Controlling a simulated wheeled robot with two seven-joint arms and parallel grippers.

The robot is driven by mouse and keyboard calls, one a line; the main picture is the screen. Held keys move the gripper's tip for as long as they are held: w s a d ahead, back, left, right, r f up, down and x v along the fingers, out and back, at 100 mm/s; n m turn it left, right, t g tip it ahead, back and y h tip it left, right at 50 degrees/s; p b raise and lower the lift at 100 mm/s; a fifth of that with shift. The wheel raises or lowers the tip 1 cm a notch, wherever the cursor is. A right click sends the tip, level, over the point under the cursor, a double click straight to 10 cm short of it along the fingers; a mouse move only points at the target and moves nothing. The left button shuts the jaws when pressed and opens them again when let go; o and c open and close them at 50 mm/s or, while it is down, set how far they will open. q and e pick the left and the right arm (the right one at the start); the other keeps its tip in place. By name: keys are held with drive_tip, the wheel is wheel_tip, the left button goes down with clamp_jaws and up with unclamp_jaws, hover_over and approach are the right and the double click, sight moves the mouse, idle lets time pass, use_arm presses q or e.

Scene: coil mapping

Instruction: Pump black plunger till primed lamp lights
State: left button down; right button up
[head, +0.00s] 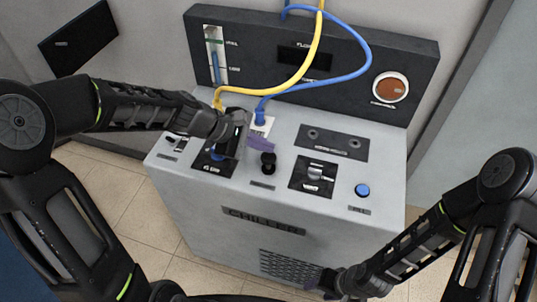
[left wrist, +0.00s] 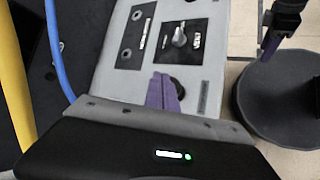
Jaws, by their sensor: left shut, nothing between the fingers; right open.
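The black plunger (head: 268,160) stands upright on the chiller's grey top, near the middle. In the left wrist view the plunger (left wrist: 177,86) is partly hidden behind my finger tips. My left gripper (head: 261,143) is shut and empty, its purple fingers just above and behind the plunger; I cannot tell whether they touch it. It also shows in the left wrist view (left wrist: 162,92). My right gripper (head: 318,284) is open and empty, low in front of the chiller. A round orange-brown lamp or indicator (head: 390,88) sits on the back panel; its label is unreadable and it looks dull.
A silver knob (head: 317,175) on a black plate and a blue button (head: 362,190) lie right of the plunger. A yellow hose (head: 300,75) and a blue hose (head: 366,53) loop down behind my left gripper. A sight tube (head: 214,57) is at upper left.

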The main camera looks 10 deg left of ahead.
sight(267, 156)
use_arm(q)
drive_tip(key=shift+f, duration=0.1)
idle(0.7)
drive_tip(key=shift+f+b, duration=0.35)
drive_tip(key=shift+b, duration=0.05)
drive_tip(key=shift+f+b, duration=1.4)
drive_tip(key=shift+f, duration=0.15)
idle(1.3)
drive_tip(key=shift+r, duration=0.1)
drive_tip(key=shift+r+p, duration=1.7)
drive_tip(key=shift+r, duration=0.25)
wheel_tip(267, 156, up, 5)
drive_tip(key=p, duration=0.4)
